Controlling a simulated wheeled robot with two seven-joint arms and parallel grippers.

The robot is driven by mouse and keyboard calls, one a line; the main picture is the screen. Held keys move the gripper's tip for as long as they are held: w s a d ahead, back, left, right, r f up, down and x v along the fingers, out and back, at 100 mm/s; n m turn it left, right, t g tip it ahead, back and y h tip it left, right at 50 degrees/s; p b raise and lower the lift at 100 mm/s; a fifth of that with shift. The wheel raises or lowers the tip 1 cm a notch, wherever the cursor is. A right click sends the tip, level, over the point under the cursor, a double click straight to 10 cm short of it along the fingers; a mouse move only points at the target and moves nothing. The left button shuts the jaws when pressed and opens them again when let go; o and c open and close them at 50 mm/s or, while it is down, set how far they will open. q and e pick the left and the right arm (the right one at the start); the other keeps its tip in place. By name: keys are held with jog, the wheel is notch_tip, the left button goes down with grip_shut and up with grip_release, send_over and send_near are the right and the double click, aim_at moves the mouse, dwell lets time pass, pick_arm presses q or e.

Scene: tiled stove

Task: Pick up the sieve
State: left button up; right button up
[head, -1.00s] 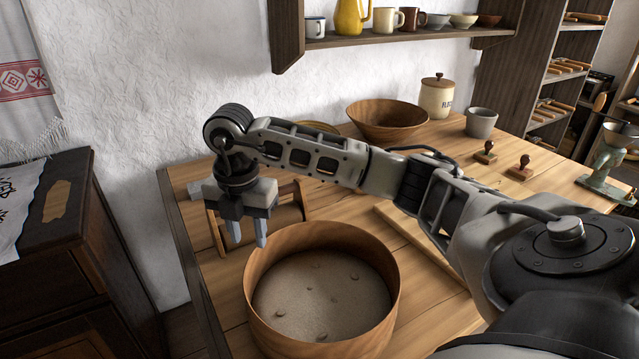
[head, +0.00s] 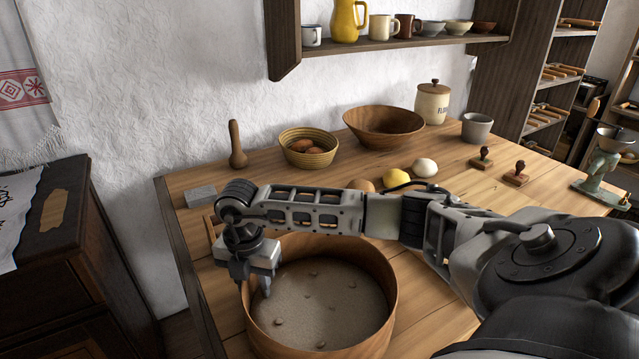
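The sieve (head: 370,322) is a round wooden hoop with a pale mesh bottom. It rests upright on the wooden table at the lower middle of the head view, with a few small lumps on its mesh. My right gripper (head: 255,284) points down at the sieve's left rim. One finger shows inside the hoop; the other is at the rim's outer side, partly hard to see. The fingers look apart, with the rim between them; I cannot see firm contact. My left gripper is out of view.
My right arm crosses above the sieve's far side. Behind it on the table (head: 460,200) are a basket (head: 308,158), a wooden bowl (head: 385,134), a lemon (head: 396,176), an egg (head: 425,167) and a grey block (head: 200,196). A dark cabinet (head: 60,260) stands left.

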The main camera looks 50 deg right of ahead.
grip_shut()
jog(key=shift+r, duration=0.1)
jog(key=shift+r, duration=1.05)
jog(key=s+a+r+b, duration=0.1)
jog(key=s+a+r, duration=0.3)
jog(key=s+r, duration=0.6)
jog(key=shift+s+r, duration=0.4)
jog(key=shift+s, duration=1.25)
